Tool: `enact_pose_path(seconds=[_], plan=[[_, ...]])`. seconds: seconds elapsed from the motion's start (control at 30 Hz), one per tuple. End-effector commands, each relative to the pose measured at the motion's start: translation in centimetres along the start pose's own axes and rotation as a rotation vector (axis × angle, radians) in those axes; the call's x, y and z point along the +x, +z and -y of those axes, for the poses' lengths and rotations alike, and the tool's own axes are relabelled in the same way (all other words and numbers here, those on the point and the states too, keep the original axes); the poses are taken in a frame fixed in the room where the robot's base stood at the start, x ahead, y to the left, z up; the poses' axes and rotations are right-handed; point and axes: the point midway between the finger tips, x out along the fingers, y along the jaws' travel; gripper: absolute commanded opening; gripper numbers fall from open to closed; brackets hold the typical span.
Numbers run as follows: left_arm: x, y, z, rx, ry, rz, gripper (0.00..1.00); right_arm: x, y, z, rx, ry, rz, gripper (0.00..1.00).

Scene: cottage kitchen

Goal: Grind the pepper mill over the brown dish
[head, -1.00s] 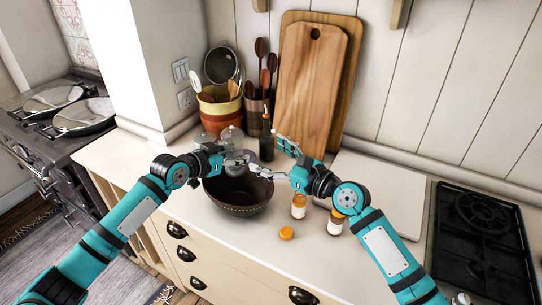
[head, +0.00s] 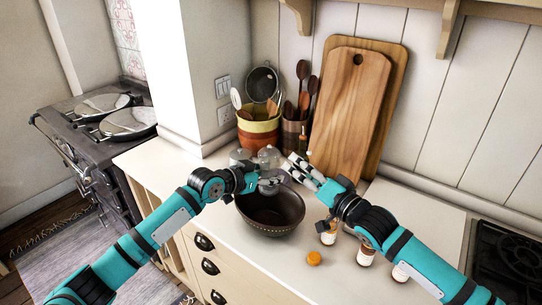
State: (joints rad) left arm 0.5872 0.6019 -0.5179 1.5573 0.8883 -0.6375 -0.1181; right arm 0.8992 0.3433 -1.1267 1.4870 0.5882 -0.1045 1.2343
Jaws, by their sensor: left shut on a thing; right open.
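The brown dish (head: 270,227) is a dark round bowl standing on the counter in the middle of the head view. My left gripper (head: 266,184) is shut on a small greyish thing above the dish's back left rim. That thing is mostly hidden by the fingers, and I cannot make out its full shape; it may be the pepper mill. My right gripper (head: 292,168) is open, just right of the left one, above the dish's back right rim. Its fingers point left, and I see nothing held between them.
Glass jars (head: 268,155) stand behind the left gripper. A striped utensil pot (head: 258,133) and wooden boards (head: 350,105) stand at the wall. Spice bottles (head: 365,256) and an orange cap (head: 313,258) are right of the dish. A hob (head: 508,262) is far right.

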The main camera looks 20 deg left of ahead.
Motion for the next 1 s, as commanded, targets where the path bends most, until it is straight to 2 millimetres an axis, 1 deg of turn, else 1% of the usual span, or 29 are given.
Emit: enact_pose_path(seconds=[0.03, 0.1, 0.2, 0.3, 0.37, 0.47, 0.7, 0.8, 1.0], plan=[[0.0, -0.1, 0.0, 0.000, 0.000, -0.002, 0.13, -0.1, 0.0, -0.1, -0.172, -0.010, 0.008, 0.79], [0.0, -0.1, 0.0, 0.000, 0.000, -0.002, 0.13, -0.2, 0.2, 0.0, -0.368, -0.028, 0.019, 0.79], [0.0, -0.1, 0.0, 0.000, 0.000, -0.002, 0.13, -0.4, 0.6, -0.1, -0.556, -0.047, 0.031, 0.79], [0.0, -0.1, 0.0, 0.000, 0.000, -0.002, 0.13, -0.2, 0.8, -0.1, -0.642, -0.059, 0.036, 0.79], [0.0, -0.1, 0.0, 0.000, 0.000, -0.002, 0.13, 0.2, 0.8, -0.1, -0.660, -0.061, 0.038, 0.79], [0.0, -0.1, 0.0, 0.000, 0.000, -0.002, 0.13, 1.6, 0.9, 0.1, -0.661, -0.062, 0.037, 0.79], [0.0, -0.1, 0.0, 0.000, 0.000, -0.002, 0.13, 6.7, 1.1, 0.3, -0.658, -0.060, 0.037, 0.79], [0.0, -0.1, 0.0, 0.000, 0.000, -0.002, 0.13, 8.4, 1.3, 0.4, -0.657, -0.059, 0.037, 0.79], [0.0, -0.1, 0.0, 0.000, 0.000, -0.002, 0.13, 10.7, 1.4, 0.4, -0.655, -0.059, 0.037, 0.79]])
